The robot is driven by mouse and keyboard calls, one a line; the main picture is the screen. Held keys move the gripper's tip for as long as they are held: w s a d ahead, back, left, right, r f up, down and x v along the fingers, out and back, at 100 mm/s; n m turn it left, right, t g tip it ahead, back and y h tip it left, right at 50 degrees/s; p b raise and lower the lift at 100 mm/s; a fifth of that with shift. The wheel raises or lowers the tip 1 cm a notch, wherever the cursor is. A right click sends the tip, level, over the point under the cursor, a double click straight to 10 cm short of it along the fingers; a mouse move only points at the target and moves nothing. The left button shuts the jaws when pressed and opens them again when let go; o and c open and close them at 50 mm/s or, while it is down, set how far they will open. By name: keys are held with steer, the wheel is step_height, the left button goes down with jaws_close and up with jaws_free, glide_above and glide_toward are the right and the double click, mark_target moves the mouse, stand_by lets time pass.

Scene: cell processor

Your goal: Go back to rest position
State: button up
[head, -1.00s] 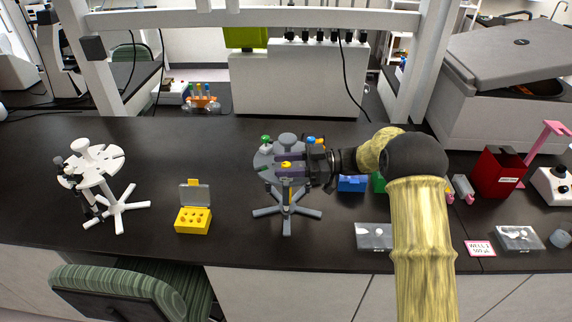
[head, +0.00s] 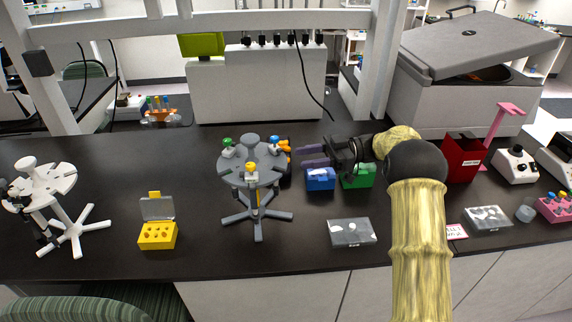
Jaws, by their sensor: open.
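My gripper (head: 312,155) is open and empty in the head view. Its purple fingers point left, just right of the grey round stand (head: 262,215), and look apart from it. The stand's top holds a green-capped (head: 228,147), a blue-capped (head: 274,142) and a yellow-capped (head: 251,168) piece. The arm reaches in from the lower right. Part of the green box behind my wrist is hidden.
A blue box (head: 320,179) and green box (head: 357,178) sit below my gripper. A clear case (head: 351,232) lies in front. A red bin (head: 462,158) stands right. A yellow box (head: 158,236) and white stand (head: 45,185) are left. Bare bench lies between them.

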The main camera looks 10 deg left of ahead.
steer(key=shift+v, duration=1.2)
steer(key=shift+r, duration=0.1)
